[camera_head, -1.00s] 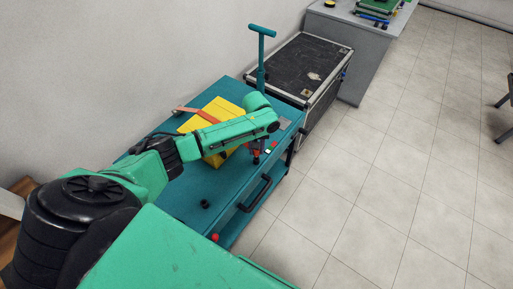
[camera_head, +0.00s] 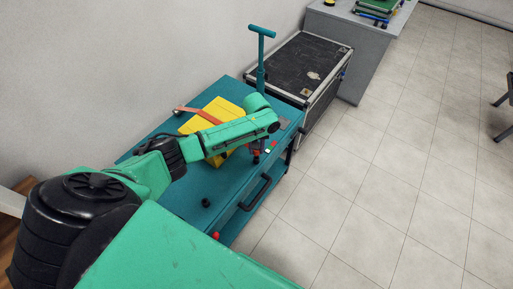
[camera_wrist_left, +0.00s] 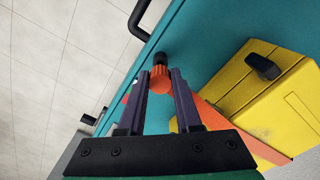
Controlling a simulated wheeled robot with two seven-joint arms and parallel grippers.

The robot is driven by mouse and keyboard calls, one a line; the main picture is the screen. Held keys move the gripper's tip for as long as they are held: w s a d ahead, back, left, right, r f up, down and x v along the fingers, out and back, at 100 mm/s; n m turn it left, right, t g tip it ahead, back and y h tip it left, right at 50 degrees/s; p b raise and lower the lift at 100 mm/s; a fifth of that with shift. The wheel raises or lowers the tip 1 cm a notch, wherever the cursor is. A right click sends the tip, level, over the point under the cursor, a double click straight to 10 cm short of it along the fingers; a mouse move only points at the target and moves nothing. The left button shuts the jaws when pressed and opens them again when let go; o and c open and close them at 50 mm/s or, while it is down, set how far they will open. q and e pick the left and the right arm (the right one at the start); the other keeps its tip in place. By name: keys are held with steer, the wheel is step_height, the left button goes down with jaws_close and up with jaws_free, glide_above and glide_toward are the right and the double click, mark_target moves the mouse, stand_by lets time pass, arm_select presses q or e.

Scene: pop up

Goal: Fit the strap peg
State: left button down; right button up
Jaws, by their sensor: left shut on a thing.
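My left gripper (camera_head: 257,156) points down over the right side of the teal cart, close to its edge. In the left wrist view its two fingers (camera_wrist_left: 161,80) are shut on a ribbed orange peg (camera_wrist_left: 160,82). The arm hides part of the box. My right gripper is out of view.
The teal cart (camera_head: 190,202) has a black handle (camera_head: 257,192) on its right side and an upright teal T-shaped post (camera_head: 261,60) at the back. A black case (camera_head: 300,65) stands behind it. The cart top near the black piece is mostly clear.

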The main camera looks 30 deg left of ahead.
mark_target(256, 154)
arm_select(q)
steer(key=shift+f, duration=0.2)
steer(key=shift+f+b, duration=0.9)
steer(key=shift+f, duration=0.6)
steer(key=c, duration=0.5)
jaws_free()
step_height(256, 154, up, 14)
steer(key=shift+r, duration=0.25)
